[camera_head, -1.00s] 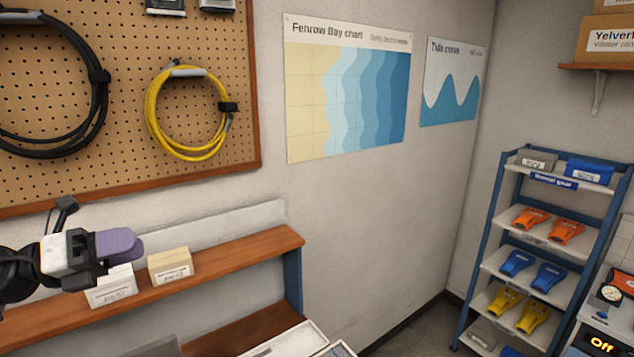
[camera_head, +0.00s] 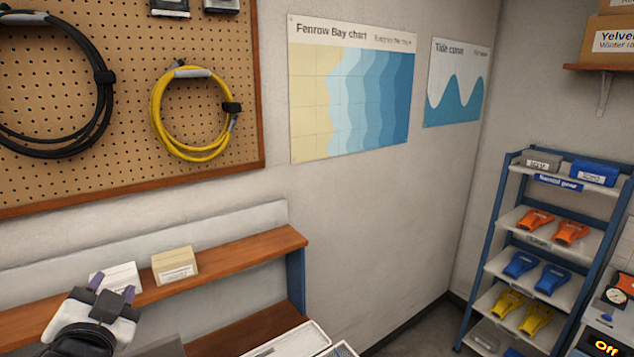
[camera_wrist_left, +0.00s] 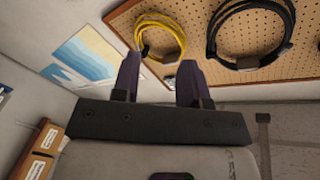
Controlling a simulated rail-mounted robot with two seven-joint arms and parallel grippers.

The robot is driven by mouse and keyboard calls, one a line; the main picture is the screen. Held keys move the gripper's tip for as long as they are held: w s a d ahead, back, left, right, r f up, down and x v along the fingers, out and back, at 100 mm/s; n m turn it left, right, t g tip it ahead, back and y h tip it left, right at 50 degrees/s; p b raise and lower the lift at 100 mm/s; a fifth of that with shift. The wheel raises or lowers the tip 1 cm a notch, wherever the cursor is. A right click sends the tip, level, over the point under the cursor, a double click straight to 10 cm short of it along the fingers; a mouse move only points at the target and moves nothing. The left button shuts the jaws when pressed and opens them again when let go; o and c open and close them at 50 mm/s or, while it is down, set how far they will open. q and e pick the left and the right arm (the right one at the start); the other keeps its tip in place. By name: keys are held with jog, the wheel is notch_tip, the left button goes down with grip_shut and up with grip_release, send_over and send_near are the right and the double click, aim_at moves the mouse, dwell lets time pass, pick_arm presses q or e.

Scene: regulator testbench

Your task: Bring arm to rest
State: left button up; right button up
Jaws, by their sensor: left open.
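My left gripper (camera_head: 113,290) is at the lower left of the head view, in front of the wooden shelf and overlapping the white box there. Its two purple fingers stand apart with nothing between them. In the left wrist view the open fingers (camera_wrist_left: 158,82) point toward the wall, with the yellow cable coil (camera_wrist_left: 160,38) and the pegboard (camera_wrist_left: 200,25) beyond. My right gripper is in neither view.
The wooden shelf (camera_head: 225,256) carries a white box (camera_head: 118,275) and a cream box (camera_head: 175,265). A black cable coil (camera_head: 100,130) hangs on the pegboard. A blue rack (camera_head: 490,240) with orange, blue and yellow items stands at the right.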

pick_arm(q)
jog(key=s+d+f+g+h, duration=0.2)
jog(key=s+d+f, duration=0.1)
jog(key=f, duration=0.5)
jog(key=s+d+f+g+h, duration=0.2)
jog(key=s+d+f, duration=0.1)
jog(key=f, duration=0.5)
jog(key=s+d+f+g, duration=0.2)
jog(key=s+f+g, duration=0.1)
jog(key=s+f, duration=0.6)
jog(key=s+d+f+n+g+h, duration=0.1)
jog(key=s+f+g, duration=0.2)
jog(key=s+f, duration=0.6)
jog(key=s+d+f+n+g+h, duration=0.1)
jog(key=s+d+f+g, duration=0.1)
jog(key=s+f, duration=0.7)
jog(key=shift+d+f+g+p, duration=0.25)
jog(key=shift+d+g+p, duration=0.05)
jog(key=shift+g, duration=0.4)
notch_tip(320, 180, down, 35)
jog(key=b, duration=3.4)
jog(key=shift+r+b, duration=0.15)
jog(key=shift+b, duration=0.2)
